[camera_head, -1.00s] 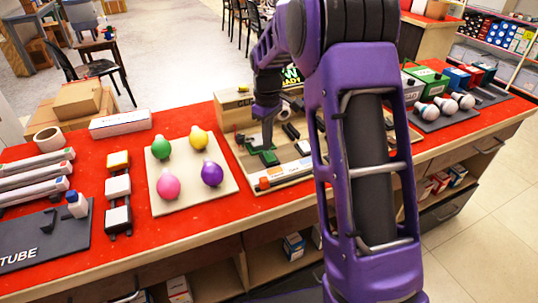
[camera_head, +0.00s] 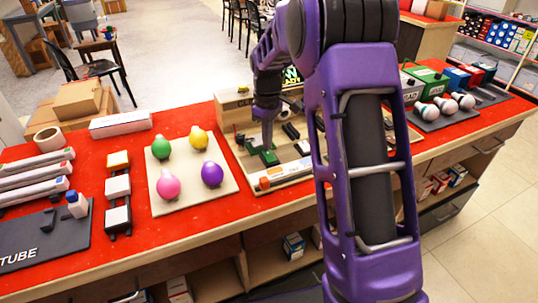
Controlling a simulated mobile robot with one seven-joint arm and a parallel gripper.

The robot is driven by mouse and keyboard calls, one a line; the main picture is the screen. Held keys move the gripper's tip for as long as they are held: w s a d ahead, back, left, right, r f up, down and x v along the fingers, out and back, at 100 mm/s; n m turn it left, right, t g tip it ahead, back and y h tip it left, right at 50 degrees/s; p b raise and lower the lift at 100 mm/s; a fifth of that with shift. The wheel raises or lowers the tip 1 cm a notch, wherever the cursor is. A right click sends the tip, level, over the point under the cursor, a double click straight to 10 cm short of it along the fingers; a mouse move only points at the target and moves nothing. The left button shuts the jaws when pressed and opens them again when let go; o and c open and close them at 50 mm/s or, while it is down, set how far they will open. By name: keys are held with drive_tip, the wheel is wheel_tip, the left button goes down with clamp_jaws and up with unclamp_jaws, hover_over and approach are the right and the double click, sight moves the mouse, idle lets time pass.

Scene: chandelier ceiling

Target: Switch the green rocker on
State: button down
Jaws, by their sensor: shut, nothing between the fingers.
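The green rocker (camera_head: 269,157) sits on a light wooden board (camera_head: 238,160) in the middle of the red table. My gripper (camera_head: 267,146) is shut and points down at the rocker, with its tips at or just above the rocker's far part. I cannot tell whether the tips touch it. Which way the rocker is tilted is too small to tell. My purple arm hides the right part of the board.
A pale panel with green, yellow, pink and purple bulbs (camera_head: 212,174) lies left of the board. Black rockers (camera_head: 290,131), a white piece (camera_head: 303,147) and an orange-ended strip (camera_head: 284,176) are near the green rocker.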

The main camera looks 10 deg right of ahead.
drive_tip(key=shift+f, duration=0.75)
idle(0.3)
drive_tip(key=shift+r+p, duration=2.85)
drive_tip(key=shift+r, duration=0.7)
